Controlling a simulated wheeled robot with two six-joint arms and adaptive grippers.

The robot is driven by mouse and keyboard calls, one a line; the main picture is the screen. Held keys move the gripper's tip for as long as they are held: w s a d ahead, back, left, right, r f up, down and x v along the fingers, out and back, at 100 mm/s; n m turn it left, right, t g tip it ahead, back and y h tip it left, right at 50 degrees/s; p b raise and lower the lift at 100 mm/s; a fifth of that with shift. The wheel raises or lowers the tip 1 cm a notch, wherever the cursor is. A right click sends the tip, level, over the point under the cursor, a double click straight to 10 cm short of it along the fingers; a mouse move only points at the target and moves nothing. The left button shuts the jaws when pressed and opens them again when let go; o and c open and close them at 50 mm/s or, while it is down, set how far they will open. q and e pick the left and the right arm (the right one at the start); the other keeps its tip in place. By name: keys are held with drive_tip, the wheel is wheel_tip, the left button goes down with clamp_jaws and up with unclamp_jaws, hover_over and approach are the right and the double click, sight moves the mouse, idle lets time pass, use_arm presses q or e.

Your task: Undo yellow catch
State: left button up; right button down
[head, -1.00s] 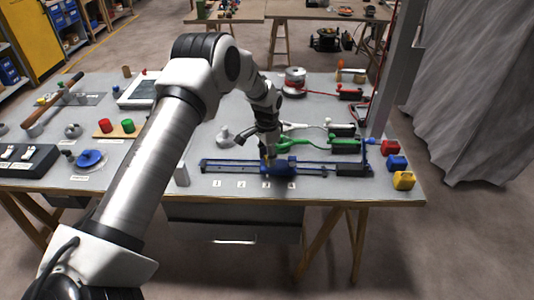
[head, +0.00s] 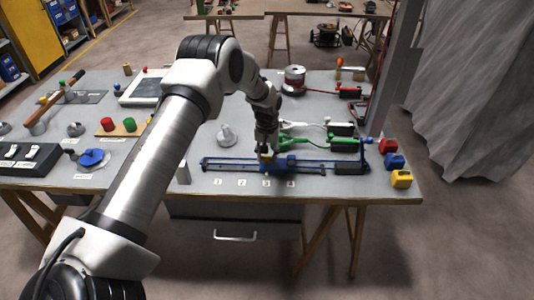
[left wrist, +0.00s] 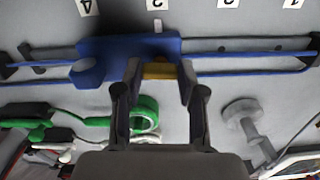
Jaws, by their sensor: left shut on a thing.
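The yellow catch (left wrist: 158,70) is a small yellow piece on the near side of the blue sliding block (left wrist: 125,46) in the left wrist view. The block sits on a blue rail (head: 230,160) on the table in the head view. My left gripper (left wrist: 158,82) has one finger on each side of the catch and is shut on it. In the head view my left gripper (head: 267,153) points down at the block, and the catch is mostly hidden by its fingers. My right gripper is not in view.
Green-handled (head: 310,144) and white-handled tools lie just behind the rail. Red, blue and yellow blocks (head: 401,179) stand at the table's right edge. A grey knobbed piece (head: 227,135) stands left of my gripper. Numbered labels lie along the front.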

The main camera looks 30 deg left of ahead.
sight(267, 157)
use_arm(q)
drive_tip(key=shift+s+f+n, duration=0.1)
drive_tip(key=shift+f+n, duration=0.05)
drive_tip(key=shift+n, duration=0.35)
drive_tip(key=o, duration=1.1)
drive_tip(key=shift+o, duration=0.2)
drive_tip(key=shift+w+a, duration=0.1)
drive_tip(key=shift+w, duration=0.1)
wheel_tip(267, 157, up, 12)
drive_tip(key=shift+f, duration=0.1)
